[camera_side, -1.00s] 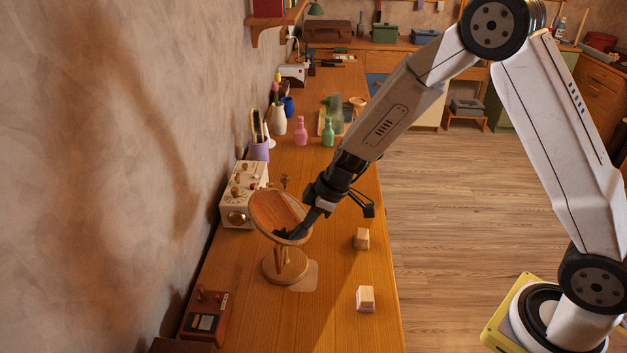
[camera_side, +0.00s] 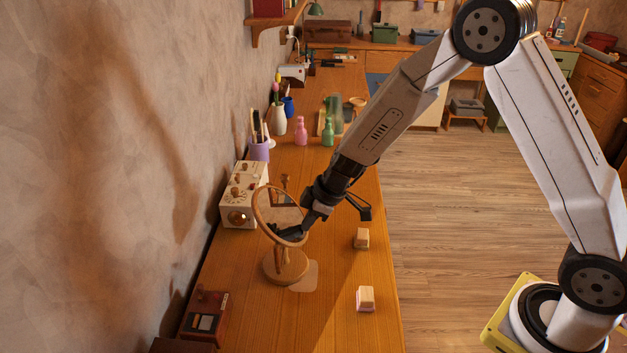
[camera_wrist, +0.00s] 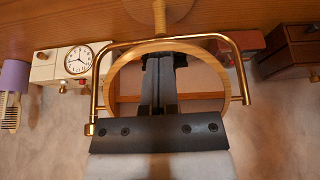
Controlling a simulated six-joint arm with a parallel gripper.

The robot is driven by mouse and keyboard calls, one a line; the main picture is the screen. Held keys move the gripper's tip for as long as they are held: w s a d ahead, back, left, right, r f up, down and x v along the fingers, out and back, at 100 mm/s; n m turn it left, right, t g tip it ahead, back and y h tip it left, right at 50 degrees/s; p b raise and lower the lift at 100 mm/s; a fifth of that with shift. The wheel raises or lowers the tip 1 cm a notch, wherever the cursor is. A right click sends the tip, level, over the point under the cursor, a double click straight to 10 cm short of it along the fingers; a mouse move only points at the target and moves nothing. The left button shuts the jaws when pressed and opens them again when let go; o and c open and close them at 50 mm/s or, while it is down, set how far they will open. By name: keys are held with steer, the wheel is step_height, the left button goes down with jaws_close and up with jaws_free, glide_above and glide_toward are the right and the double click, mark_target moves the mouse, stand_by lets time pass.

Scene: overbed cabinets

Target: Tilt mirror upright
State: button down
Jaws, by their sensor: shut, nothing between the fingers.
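The round wood-framed mirror (camera_side: 281,207) stands on a round wooden base (camera_side: 286,266) on the bench. Its disc is tilted in its support, and its glass reflects part of the room. My gripper (camera_side: 279,233) is shut and empty, with its fingertips at the lower part of the mirror's rim. In the wrist view, my gripper's fingers (camera_wrist: 160,62) lie across the mirror frame (camera_wrist: 114,88) and hide part of the glass. A brass bracket (camera_wrist: 97,80) holds the mirror at its two sides. Exact contact at the fingertips is hard to tell.
A cream box with dials (camera_side: 242,195) stands behind the mirror, near the wall. A red-brown box (camera_side: 206,314) is at the front left. Pink (camera_side: 301,132) and green (camera_side: 328,132) bottles stand farther back.

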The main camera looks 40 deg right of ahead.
mark_target(299, 225)
steer(key=shift+w+a+f, duration=0.55)
steer(key=shift+f, duration=0.15)
stand_by(1.2)
steer(key=shift+w+a+f, duration=0.35)
steer(key=shift+w+a, duration=0.1)
steer(key=shift+a, duration=0.05)
stand_by(0.8)
steer(key=shift+s+d, duration=0.15)
steer(key=shift+s+d, duration=1.55)
steer(key=shift+d, duration=0.1)
steer(key=shift+s+r, duration=0.1)
steer(key=s+d+r+m+h, duration=0.2)
steer(key=s+r+m, duration=0.2)
steer(key=s, duration=0.4)
steer(key=s+d+r+m+g+h, duration=0.1)
steer(key=s+d+r+m, duration=0.2)
steer(key=s, duration=0.6)
steer(key=shift+s+d+r+m+h, duration=0.25)
steer(key=shift+d+r+m+h, duration=0.15)
steer(key=shift+r+m, duration=0.85)
